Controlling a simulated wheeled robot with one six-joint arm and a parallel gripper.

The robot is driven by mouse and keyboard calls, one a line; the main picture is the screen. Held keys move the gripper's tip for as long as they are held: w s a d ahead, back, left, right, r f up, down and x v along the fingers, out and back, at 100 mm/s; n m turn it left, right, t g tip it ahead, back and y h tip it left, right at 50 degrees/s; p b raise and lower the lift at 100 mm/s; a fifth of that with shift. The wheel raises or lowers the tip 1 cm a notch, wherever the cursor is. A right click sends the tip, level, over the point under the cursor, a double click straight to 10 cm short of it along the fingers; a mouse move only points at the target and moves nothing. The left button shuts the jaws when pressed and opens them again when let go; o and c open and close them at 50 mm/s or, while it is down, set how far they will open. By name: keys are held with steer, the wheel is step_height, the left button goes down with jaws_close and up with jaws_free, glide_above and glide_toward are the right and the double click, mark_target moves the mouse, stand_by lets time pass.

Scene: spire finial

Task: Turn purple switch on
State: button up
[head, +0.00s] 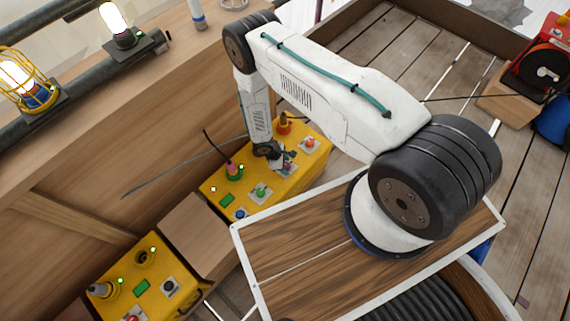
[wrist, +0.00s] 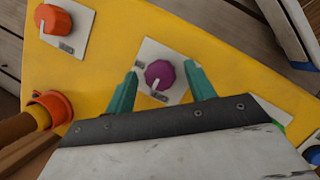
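The purple switch (wrist: 160,75) is a round knob on a white square plate, set on a yellow box (wrist: 100,55). In the wrist view it lies between the two teal fingertips of my gripper (wrist: 161,70). The fingers are apart, with a gap showing on each side of the knob. Whether the tips are level with the knob or above it I cannot tell. In the head view my gripper (head: 277,159) points down over the yellow box (head: 240,195), and it largely hides the purple switch.
An orange knob (wrist: 53,22) and an orange socket with a plug (wrist: 48,110) are near the purple switch. A green knob (head: 260,191) and a pink-tipped connector (head: 233,170) share the box. A second yellow box (head: 142,285) stands at lower left. A wooden wall (head: 100,180) runs alongside.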

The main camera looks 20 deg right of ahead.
steer(key=c, duration=0.9)
steer(key=shift+o, duration=0.2)
steer(key=shift+m, duration=0.4)
steer(key=m, duration=0.2)
steer(key=m+g, duration=0.1)
steer(key=m, duration=0.1)
steer(key=shift+w+d+g+y, duration=0.1)
steer(key=shift+w+g+y, duration=0.05)
steer(key=shift+g+y, duration=0.2)
steer(key=m+y, duration=0.1)
steer(key=m, duration=0.1)
steer(key=m+g, duration=0.1)
steer(key=m, duration=0.1)
steer(key=shift+w+d+y, duration=0.1)
steer(key=shift+y, duration=0.25)
steer(key=m+y, duration=0.1)
steer(key=m, duration=0.3)
steer(key=shift+d+m+y, duration=0.15)
steer(key=shift+m+y, duration=0.25)
steer(key=m+y, duration=0.1)
steer(key=m, duration=0.3)
steer(key=shift+y, duration=0.3)
steer(key=shift+d+m, duration=0.1)
steer(key=shift+m, duration=0.2)
